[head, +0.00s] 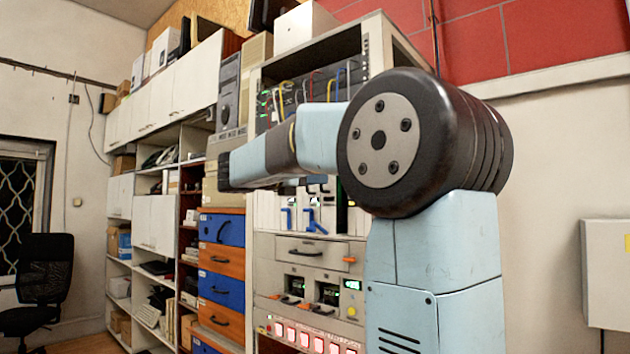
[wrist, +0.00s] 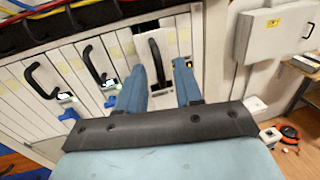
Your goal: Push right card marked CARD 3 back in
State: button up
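In the wrist view, a white card with a black loop handle (wrist: 157,58) stands at the right end of the card row, under a dark opening. My gripper (wrist: 160,70) has its two blue fingers spread, one on each side of this handle, with a visible gap between them. Whether a fingertip touches the card face is unclear. I cannot read a CARD 3 mark. Two more black handles, a left one (wrist: 40,78) and a middle one (wrist: 96,66), sit on the cards to the left. In the head view my arm hides the right card and my fingertips.
Blue levers (head: 313,222) show low on the card row in the head view. Cables (wrist: 70,15) run above the cards. A drawer (head: 318,253) is below the row.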

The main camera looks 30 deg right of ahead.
jog(key=shift+d, duration=0.6)
jog(key=shift+c, duration=0.3)
grip_shut()
dwell(0.8)
